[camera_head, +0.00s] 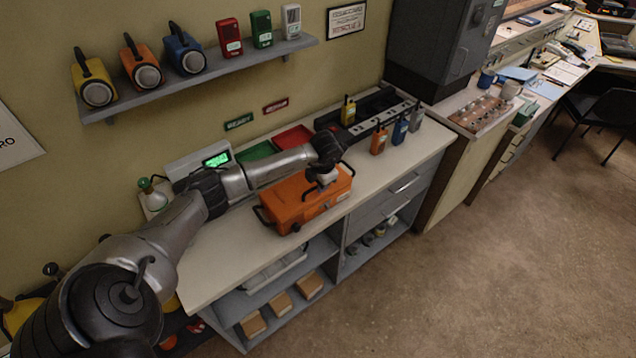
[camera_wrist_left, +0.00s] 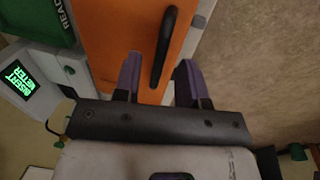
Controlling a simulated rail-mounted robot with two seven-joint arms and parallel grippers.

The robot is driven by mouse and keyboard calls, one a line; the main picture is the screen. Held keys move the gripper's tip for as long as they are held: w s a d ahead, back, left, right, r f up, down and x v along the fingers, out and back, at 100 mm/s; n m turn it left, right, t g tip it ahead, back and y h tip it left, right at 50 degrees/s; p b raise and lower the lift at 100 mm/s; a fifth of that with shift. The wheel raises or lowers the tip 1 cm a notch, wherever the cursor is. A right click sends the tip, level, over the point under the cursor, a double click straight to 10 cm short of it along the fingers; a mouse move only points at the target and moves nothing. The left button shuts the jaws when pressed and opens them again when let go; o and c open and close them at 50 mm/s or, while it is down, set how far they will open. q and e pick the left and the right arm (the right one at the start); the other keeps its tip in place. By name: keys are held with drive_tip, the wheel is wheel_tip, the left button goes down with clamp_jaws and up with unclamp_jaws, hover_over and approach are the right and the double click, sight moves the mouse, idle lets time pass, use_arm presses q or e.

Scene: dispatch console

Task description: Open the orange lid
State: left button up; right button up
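The orange case with its orange lid (camera_head: 290,203) sits on the white counter, and the lid looks closed. My left gripper (camera_head: 318,187) is over the right part of the lid, its arm reaching across from the left. In the left wrist view, the gripper (camera_wrist_left: 160,80) is open, its two fingers apart with nothing held between them. A black handle (camera_wrist_left: 165,45) on the orange lid (camera_wrist_left: 118,40) lies ahead, between the lines of the fingers. Whether the fingers touch the lid is unclear. The gripper hides part of the lid in the head view. My right gripper is not in view.
Behind the case are a green tray (camera_head: 256,151), a red tray (camera_head: 293,137) and a meter with a lit green display (camera_head: 216,160). Handheld radios (camera_head: 379,140) stand to the right. A wall shelf (camera_head: 200,78) holds lamps above. The counter's front strip is clear.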

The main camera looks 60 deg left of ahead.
use_arm(q)
drive_tip(key=shift+a+f, duration=0.1)
drive_tip(key=shift+f, duration=0.45)
clamp_jaws()
